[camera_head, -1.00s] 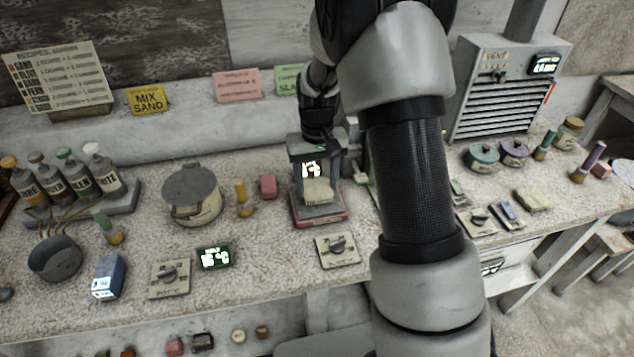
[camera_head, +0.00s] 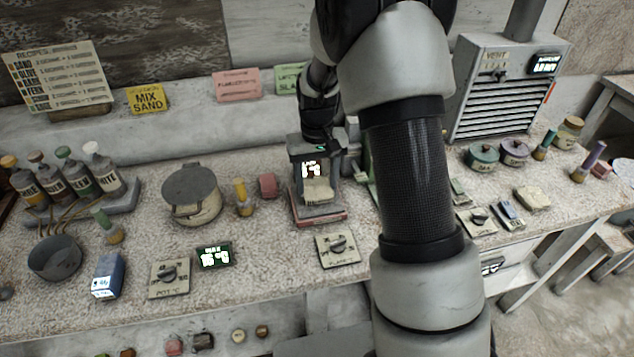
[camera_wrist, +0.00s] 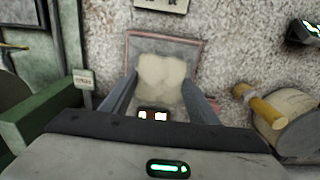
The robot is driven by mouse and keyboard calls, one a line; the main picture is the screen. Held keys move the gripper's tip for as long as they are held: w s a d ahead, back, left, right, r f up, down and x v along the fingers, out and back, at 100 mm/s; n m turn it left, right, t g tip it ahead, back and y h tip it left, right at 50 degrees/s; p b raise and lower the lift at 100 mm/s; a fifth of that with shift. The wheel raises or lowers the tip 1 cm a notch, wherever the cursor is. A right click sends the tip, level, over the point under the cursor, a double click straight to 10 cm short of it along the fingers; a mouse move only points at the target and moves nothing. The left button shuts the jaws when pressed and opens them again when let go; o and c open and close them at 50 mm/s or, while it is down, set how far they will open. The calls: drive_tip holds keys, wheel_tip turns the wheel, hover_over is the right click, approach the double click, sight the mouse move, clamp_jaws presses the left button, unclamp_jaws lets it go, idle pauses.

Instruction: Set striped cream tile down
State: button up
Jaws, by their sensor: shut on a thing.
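The cream tile (camera_head: 318,192) is between the two fingers of my gripper (camera_head: 318,186). In the wrist view the tile (camera_wrist: 162,78) shows pale and irregular, with a grey finger on each side; its stripes are not clear. In the wrist view the stand's grey plate with a pink rim (camera_wrist: 190,43) lies beneath the tile. I cannot tell whether the tile touches it.
A dial plate (camera_head: 337,249) lies in front of the stand. A vent box (camera_head: 512,85) stands at the back right. My arm hides part of the bench.

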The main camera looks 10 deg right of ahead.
drive_tip(key=shift+f+b, duration=0.35)
drive_tip(key=shift+f, duration=0.3)
drive_tip(key=o, duration=1.3)
drive_tip(key=shift+r, duration=0.15)
drive_tip(key=shift+r+p, duration=1.4)
drive_tip(key=shift+r, duration=0.5)
